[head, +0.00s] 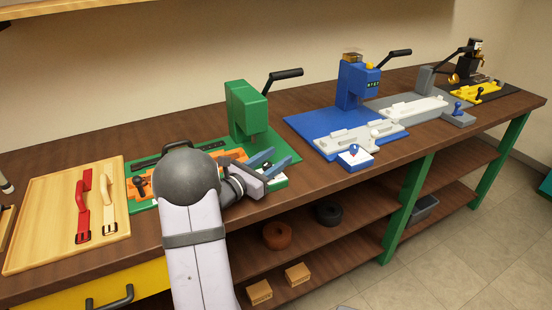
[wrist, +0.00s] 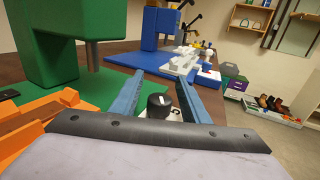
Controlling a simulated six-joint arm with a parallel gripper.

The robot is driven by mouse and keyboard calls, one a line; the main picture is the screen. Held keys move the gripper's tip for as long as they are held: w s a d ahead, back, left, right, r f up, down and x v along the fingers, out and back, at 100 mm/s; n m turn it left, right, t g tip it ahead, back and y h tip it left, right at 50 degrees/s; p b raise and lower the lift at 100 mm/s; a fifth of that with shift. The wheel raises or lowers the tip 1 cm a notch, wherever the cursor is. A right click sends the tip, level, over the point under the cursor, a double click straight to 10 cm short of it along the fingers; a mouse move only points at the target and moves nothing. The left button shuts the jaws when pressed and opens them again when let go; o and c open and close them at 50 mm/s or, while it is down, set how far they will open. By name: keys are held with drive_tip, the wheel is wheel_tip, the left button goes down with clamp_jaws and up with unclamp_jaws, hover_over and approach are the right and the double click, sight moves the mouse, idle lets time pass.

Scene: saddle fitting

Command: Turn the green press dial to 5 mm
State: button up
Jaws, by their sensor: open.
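The green press (head: 246,108) stands on its green base on the bench, with a black lever at its upper right. Its green body (wrist: 65,40) fills the upper left of the wrist view. The dial (wrist: 158,105) is a black knob with a white mark on a white plate, in front of the press. My gripper (wrist: 160,86) is open, with one blue-grey finger on each side of the dial. I cannot tell whether the fingers touch it. In the head view my gripper (head: 280,163) hides the dial, and a bit of its white plate shows. The scale reading is not legible.
An orange fixture (wrist: 35,125) lies left of the gripper on the green base. A blue press (head: 357,85) on a blue base stands to the right, with grey and black presses farther along. A wooden tray (head: 40,225) with red and cream straps lies at left.

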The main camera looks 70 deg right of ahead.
sight(264, 166)
drive_tip(key=shift+b+v, duration=0.45)
drive_tip(key=shift+v, duration=3)
drive_tip(key=r, duration=0.1)
drive_tip(key=w, duration=0.1)
drive_tip(key=w+r, duration=0.1)
drive_tip(key=shift+w+d+r+n+t+h+p, duration=0.1)
drive_tip(key=shift+d+r+n+t+h+p, duration=0.2)
drive_tip(key=shift+r+h+p, duration=0.1)
drive_tip(key=p, duration=0.3)
drive_tip(key=w+p, duration=0.1)
drive_tip(key=p, duration=0.3)
drive_tip(key=shift+w+a+r, duration=0.2)
drive_tip(key=shift+a, duration=0.1)
drive_tip(key=w+a+p, duration=0.1)
drive_tip(key=p, duration=0.6)
drive_tip(key=shift+a, duration=0.25)
drive_tip(key=shift+y, duration=0.4)
drive_tip(key=s+a+f+p, duration=0.2)
drive_tip(key=s+f, duration=0.1)
drive_tip(key=shift+s+f, duration=0.1)
drive_tip(key=shift+p+x, duration=1.25)
drive_tip(key=shift+x, duration=2.4)
drive_tip(key=shift+s, duration=0.1)
clamp_jaws()
